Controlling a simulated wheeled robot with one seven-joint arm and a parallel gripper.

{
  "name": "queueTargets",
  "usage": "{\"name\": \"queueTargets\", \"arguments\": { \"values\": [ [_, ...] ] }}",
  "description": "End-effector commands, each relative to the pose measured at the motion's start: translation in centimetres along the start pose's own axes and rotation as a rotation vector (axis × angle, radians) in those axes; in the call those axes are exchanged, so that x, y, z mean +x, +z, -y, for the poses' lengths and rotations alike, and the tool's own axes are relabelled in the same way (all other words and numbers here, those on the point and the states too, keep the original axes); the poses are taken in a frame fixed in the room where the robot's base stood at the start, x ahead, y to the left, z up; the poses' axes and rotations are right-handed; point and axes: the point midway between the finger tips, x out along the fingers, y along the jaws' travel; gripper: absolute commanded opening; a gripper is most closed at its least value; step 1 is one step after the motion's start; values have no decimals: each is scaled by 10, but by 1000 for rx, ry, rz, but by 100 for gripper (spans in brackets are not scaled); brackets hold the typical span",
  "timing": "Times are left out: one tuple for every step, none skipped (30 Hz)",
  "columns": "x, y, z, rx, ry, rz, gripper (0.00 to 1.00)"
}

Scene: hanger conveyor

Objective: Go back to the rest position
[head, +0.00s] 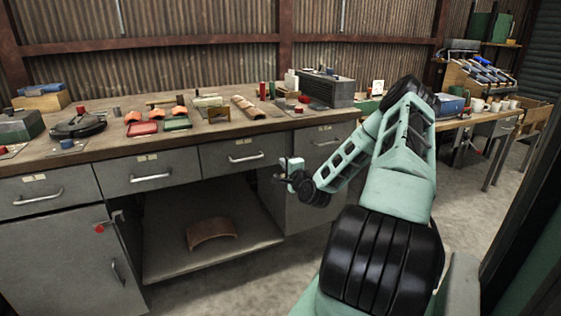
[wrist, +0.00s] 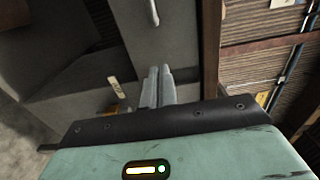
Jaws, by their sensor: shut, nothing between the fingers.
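My gripper (head: 280,178) is in front of the grey workbench cabinet, below the worktop's front edge, near the open bay under the drawers. It is small in the head view. In the wrist view the two grey fingers (wrist: 157,86) are side by side and closed, with nothing held. My arm is bent, reaching from the lower right up to an elbow and back down to the left.
The workbench (head: 240,148) carries tools, trays and a grey box (head: 327,90). A curved brown piece (head: 211,233) lies on the shelf (head: 160,262) beneath. A second table (head: 455,122) with cups stands at right. Floor (head: 268,285) is clear in front.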

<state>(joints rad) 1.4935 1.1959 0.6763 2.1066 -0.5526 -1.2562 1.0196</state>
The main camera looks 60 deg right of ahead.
Motion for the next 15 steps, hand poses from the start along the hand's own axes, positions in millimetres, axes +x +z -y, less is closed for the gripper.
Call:
{"name": "queueTargets", "arguments": {
  "values": [
    [-9,0,-1,0,2,0,0],
    [-14,0,-1,0,2,0,0],
    [-20,0,0,0,1,0,0],
    [-25,0,0,1,1,-1,0],
    [-29,0,0,0,2,0,0],
    [-34,0,0,0,1,0,0],
    [-37,0,0,-1,0,0,0],
    [-40,0,0,-1,0,0,0],
    [-43,0,0,-1,1,0,0],
    [-44,0,0,-1,0,0,0],
    [-45,0,0,-1,0,0,0],
    [-46,0,0,-1,0,0,0],
    [-47,0,0,-1,0,0,0],
    [-47,0,0,-1,0,0,0],
    [-48,0,0,-1,-1,0,0]
  ]
}}
